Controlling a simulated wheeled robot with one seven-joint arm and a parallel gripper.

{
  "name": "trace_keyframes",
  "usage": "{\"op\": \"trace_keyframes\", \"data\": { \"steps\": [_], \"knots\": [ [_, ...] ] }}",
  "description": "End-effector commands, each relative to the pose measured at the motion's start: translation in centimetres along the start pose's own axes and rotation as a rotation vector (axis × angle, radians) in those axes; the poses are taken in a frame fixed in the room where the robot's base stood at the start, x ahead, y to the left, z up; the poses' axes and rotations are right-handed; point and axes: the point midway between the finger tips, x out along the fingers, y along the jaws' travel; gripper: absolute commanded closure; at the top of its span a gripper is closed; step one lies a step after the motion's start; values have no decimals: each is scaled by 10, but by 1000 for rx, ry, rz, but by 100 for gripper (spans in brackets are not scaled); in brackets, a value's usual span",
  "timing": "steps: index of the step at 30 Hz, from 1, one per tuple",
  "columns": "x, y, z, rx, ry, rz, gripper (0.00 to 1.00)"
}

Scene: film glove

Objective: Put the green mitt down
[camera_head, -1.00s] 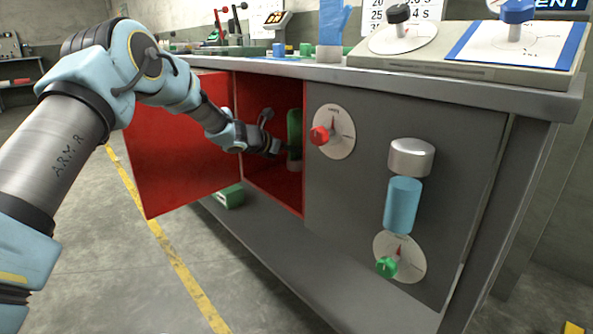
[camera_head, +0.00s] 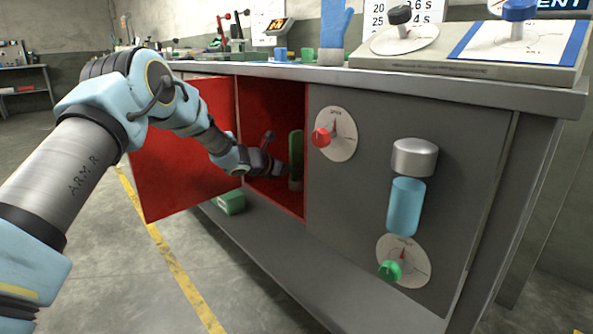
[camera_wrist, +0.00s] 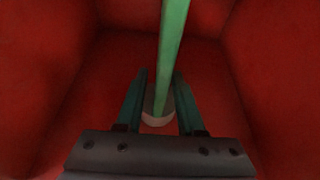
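The green mitt (camera_head: 296,150) stands upright inside the red cabinet compartment (camera_head: 258,105), near its right side. Its pale cuff is at the bottom. In the wrist view the mitt (camera_wrist: 168,60) shows edge-on as a narrow green strip, with the cuff (camera_wrist: 157,117) below it. My gripper (camera_head: 284,169) reaches into the compartment from the left at the mitt's lower part. Its two fingers (camera_wrist: 160,85) lie on either side of the mitt and close to the cuff, shut on it. Whether the cuff touches the compartment floor cannot be told.
The open red door (camera_head: 180,155) stands left of the compartment, close to my arm. A green box (camera_head: 231,202) lies on the ledge below. A red knob (camera_head: 321,137) is on the panel to the right. A blue glove (camera_head: 334,25) stands on the countertop.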

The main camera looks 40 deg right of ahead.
Motion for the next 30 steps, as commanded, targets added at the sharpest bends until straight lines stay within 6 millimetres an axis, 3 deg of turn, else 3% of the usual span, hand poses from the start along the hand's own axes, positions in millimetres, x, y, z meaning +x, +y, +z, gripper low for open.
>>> {"op": "trace_keyframes", "data": {
  "steps": [12, 24, 30],
  "knots": [
    [-5, 1, 4, 0, 0, 1, 55],
    [-83, 2, 5, -1, 0, 3, 55],
    [-112, 0, 4, -1, 0, 1, 55]
  ]
}}
